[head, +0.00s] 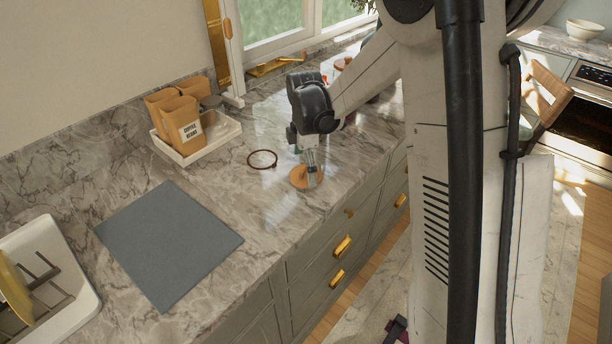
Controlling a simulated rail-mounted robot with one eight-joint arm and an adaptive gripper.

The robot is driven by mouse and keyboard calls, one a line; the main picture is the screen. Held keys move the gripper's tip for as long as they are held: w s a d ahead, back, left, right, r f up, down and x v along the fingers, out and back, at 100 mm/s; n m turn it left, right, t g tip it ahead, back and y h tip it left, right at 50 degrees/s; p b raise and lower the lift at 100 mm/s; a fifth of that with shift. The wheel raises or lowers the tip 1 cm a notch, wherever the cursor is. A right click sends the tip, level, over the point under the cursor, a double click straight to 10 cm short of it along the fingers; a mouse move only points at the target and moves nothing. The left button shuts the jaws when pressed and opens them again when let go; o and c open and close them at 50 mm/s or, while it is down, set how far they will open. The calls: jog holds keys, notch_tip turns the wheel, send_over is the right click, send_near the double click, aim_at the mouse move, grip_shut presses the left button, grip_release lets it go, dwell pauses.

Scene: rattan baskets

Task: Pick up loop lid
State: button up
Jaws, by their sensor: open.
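A round orange-tan lid-like disc (299,178) lies on the marble counter near its front edge; it looks like the loop lid. My gripper (311,172) points down right over the disc and covers part of it. The fingers look narrow at this size, and any loop on the disc is hidden by them. I cannot tell whether the fingers touch the disc. The disc appears to rest on the counter.
A thin dark ring (262,159) lies left of my gripper. A white tray (220,138) with coffee bean bags (183,122) stands at the wall. A grey mat (169,244) and a white dish rack (62,315) are farther left. Counter between mat and disc is clear.

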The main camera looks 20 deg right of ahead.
aim_at(305, 175)
jog(key=shift+f, duration=1.5)
jog(key=c, duration=1.3)
